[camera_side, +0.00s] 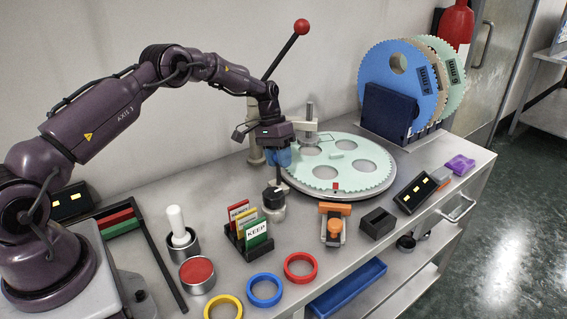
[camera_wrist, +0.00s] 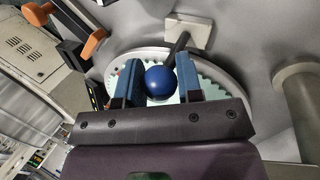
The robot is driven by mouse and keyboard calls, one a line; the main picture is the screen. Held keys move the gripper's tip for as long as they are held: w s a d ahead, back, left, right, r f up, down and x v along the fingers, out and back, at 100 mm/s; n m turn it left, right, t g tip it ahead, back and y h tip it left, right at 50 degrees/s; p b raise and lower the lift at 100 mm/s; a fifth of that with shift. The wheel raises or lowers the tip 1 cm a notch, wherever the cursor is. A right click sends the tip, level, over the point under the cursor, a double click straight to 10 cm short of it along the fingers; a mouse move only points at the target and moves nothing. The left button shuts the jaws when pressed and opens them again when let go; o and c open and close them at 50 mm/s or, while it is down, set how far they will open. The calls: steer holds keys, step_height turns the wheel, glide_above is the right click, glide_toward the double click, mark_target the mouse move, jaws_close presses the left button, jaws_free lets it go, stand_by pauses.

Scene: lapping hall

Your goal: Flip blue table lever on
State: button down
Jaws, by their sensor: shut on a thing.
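A lever's blue ball knob (camera_wrist: 158,80) sits between the two blue-padded fingers of my gripper (camera_wrist: 158,84) in the wrist view. The fingers are shut on it, one on each side. A dark rod (camera_wrist: 178,46) runs from the knob to a pale square base plate (camera_wrist: 188,32). In the side view my gripper (camera_side: 278,157) points down beside the near left edge of the round toothed plate (camera_side: 330,172). There the blue knob is hidden by the fingers, and I cannot tell how far the lever is tilted.
A lever with a red ball (camera_side: 301,27) rises behind my wrist. A dark-topped knob (camera_side: 274,197) stands below my gripper. A card holder (camera_side: 247,240), an orange clamp (camera_side: 334,222) and coloured rings (camera_side: 264,289) stand in front. Upright toothed discs (camera_side: 398,82) stand at the back right.

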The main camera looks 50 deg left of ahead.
steer(key=shift+a+f+h, duration=0.1)
steer(key=shift+a+h, duration=0.25)
steer(key=shift+h, duration=0.4)
steer(key=shift+a+f+h, duration=0.1)
steer(key=shift+a+h, duration=0.25)
steer(key=shift+h, duration=0.4)
steer(key=c, duration=0.8)
jaws_free()
steer(key=shift+a, duration=0.2)
steer(key=shift+r, duration=0.1)
steer(key=shift+a+r, duration=0.4)
steer(key=r, duration=0.3)
steer(key=a+r, duration=0.1)
steer(key=r, duration=0.2)
steer(key=a+r, duration=0.1)
steer(key=r, duration=0.3)
steer(key=shift+r, duration=0.1)
